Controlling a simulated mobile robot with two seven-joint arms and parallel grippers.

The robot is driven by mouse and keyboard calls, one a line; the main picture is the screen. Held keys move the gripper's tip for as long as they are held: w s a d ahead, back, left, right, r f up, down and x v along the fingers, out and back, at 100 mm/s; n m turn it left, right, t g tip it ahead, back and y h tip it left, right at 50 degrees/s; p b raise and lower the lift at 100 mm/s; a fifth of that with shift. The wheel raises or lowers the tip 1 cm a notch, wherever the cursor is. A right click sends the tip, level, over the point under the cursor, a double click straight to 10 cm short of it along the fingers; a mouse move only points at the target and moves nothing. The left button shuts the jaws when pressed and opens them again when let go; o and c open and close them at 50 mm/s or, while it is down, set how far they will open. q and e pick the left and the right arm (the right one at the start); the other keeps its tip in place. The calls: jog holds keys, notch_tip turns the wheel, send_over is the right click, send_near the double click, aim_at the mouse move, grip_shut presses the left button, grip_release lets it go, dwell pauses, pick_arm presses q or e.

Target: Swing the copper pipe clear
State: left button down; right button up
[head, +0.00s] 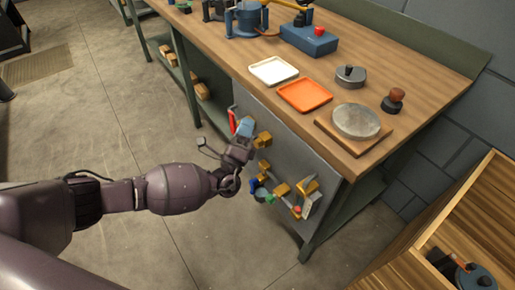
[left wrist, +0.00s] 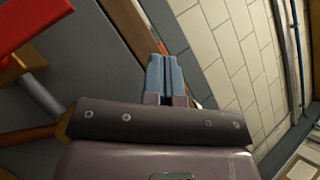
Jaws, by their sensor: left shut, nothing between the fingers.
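My left gripper (head: 244,128) is in front of the grey panel at the bench's end. In the left wrist view its blue fingers (left wrist: 165,76) are together with nothing between them. At the top edge of the head view a blue cylindrical casing (head: 246,18) stands on the bench. A yellowish bar (head: 286,4) shows beside it above a blue block (head: 309,40), cut off by the frame; I cannot tell whether it is the copper pipe. My gripper is well away from these parts. My right gripper is not in view.
The wooden bench holds a white tray (head: 273,70), an orange tray (head: 304,95), a round grey disc (head: 356,121) on a board, and small weights. Tools hang on the grey end panel (head: 333,186) close to my left gripper. A wooden crate (head: 487,200) stands at lower right.

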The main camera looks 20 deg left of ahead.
pick_arm(q)
jog(key=s+f+g+y+b, duration=0.15)
jog(key=s+f+b, duration=0.3)
jog(key=f, duration=0.85)
jog(key=s+f+g+h+b, duration=0.1)
jog(key=s+f+g+b, duration=0.3)
jog(key=f, duration=1)
jog(key=shift+n+t+y, duration=0.25)
jog(key=shift+n+t, duration=0.15)
jog(key=shift+t, duration=0.45)
jog(key=b+x, duration=0.1)
jog(key=x, duration=0.9)
jog(key=shift+w+a, duration=0.1)
jog(key=shift+w, duration=0.15)
jog(key=shift+w+a+r, duration=0.5)
jog(key=shift+w+a, duration=0.05)
jog(key=shift+w, duration=0.15)
jog(key=shift+w+a+r, duration=0.5)
jog(key=shift+w+a, duration=0.05)
jog(key=shift+w, duration=0.1)
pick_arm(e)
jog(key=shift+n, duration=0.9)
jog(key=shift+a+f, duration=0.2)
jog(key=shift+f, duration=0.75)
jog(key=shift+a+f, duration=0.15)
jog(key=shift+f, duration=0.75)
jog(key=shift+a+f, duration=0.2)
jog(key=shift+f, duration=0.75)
